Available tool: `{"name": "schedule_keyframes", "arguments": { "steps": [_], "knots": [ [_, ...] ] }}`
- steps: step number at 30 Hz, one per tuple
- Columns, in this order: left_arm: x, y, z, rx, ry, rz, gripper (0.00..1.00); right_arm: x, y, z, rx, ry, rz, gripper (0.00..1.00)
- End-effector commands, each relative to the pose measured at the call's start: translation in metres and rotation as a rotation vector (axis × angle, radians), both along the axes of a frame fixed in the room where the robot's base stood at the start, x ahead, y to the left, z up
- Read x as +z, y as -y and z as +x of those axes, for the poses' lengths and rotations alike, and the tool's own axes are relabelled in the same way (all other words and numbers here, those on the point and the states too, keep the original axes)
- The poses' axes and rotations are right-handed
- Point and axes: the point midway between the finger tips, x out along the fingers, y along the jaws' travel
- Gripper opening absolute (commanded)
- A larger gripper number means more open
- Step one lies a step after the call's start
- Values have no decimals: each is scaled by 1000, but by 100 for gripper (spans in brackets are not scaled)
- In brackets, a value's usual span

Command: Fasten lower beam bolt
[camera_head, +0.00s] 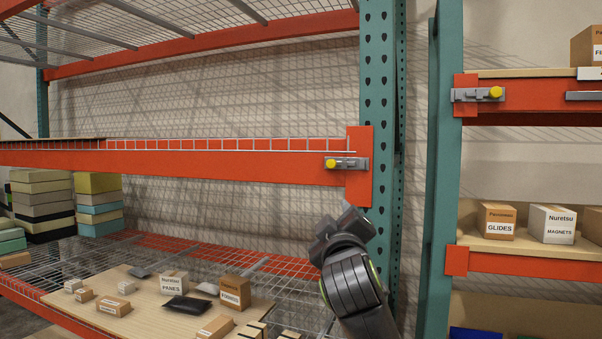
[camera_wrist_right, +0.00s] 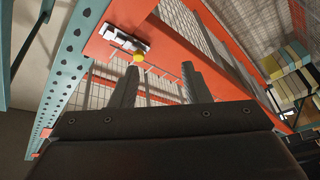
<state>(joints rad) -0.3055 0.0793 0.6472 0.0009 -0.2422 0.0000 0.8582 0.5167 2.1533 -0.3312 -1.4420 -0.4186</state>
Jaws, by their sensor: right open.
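A grey slide bolt (camera_head: 352,164) with a yellow knob (camera_head: 331,163) is on the orange beam (camera_head: 230,164), close to the beam's right end at the teal upright (camera_head: 378,130). Its knob is at the left end of the grey plate. The bolt (camera_wrist_right: 124,38) and its yellow knob (camera_wrist_right: 138,57) also show in the right wrist view, beyond the fingers. My right gripper (camera_head: 341,228) is below the bolt, apart from it. Its two fingers (camera_wrist_right: 160,78) are spread with nothing between them. My left gripper is out of view.
A second bolt with a yellow knob (camera_head: 496,92) is on the right rack's upper beam. Boxes labelled GLIDES (camera_head: 497,221) and MAGNETS (camera_head: 551,225) stand below it. Small cartons lie on a board (camera_head: 150,318) at lower left. Stacked bins (camera_head: 98,205) stand at far left.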

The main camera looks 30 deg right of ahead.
Motion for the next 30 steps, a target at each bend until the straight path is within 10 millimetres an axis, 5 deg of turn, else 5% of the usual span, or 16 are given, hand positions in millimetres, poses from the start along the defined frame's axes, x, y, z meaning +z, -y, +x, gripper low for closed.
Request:
{"name": "schedule_keyframes", "arguments": {
  "steps": [1, 3, 8, 30],
  "knots": [
    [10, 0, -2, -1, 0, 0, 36, 28, -1, -10, -7, 32, -10, 43],
    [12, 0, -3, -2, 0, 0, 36, 43, -2, -18, -14, 59, -18, 43],
    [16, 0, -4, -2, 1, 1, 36, 54, 0, -18, -20, 74, -24, 43],
    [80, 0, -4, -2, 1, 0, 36, 90, 62, 91, -19, 70, -22, 43]
  ]
}}
